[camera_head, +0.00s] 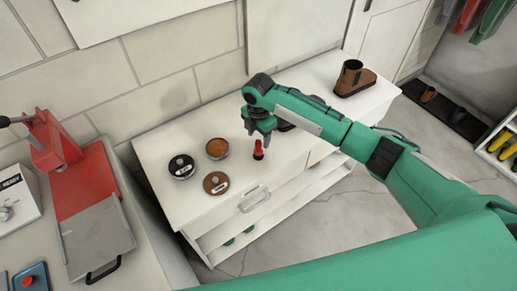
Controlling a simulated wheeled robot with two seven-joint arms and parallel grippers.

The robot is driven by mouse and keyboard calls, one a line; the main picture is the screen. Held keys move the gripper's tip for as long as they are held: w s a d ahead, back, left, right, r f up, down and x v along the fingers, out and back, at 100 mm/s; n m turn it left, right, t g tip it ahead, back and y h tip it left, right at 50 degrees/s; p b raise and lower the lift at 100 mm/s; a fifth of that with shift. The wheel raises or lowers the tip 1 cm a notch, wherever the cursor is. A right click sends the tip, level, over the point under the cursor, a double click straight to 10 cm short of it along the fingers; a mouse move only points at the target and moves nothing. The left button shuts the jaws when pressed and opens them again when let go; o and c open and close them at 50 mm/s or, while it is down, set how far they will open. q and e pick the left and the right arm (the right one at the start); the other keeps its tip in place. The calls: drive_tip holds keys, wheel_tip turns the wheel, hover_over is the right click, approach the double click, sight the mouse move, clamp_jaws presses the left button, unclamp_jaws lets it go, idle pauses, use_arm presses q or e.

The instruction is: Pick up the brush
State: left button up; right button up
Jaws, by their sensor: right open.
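A small brush (258,151) with a red handle and a dark lower end stands upright on the white cabinet top (240,115), near its front edge above the drawer handle. My right gripper (259,136) hangs down just above the brush, with its fingers open around or close to the top of the handle. I cannot tell whether they touch it. My left gripper is not in view.
Left of the brush are a black tin (181,167), a tin of brown polish (217,148) and a brown lid (216,183). A dark object (284,126) is partly hidden behind my right arm. A brown boot (354,80) stands at the far right end.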

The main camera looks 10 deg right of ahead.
sight(259, 147)
drive_tip(key=shift+f, duration=0.7)
drive_tip(key=shift+f+p, duration=0.3)
drive_tip(key=shift+p, duration=0.05)
wheel_tip(259, 147, down, 4)
drive_tip(key=shift+w+r+p, duration=0.1)
drive_tip(key=shift+r+p, duration=0.1)
drive_tip(key=shift+p, duration=0.5)
drive_tip(key=shift+f, duration=0.55)
drive_tip(key=c, duration=1.1)
drive_tip(key=shift+r, duration=0.1)
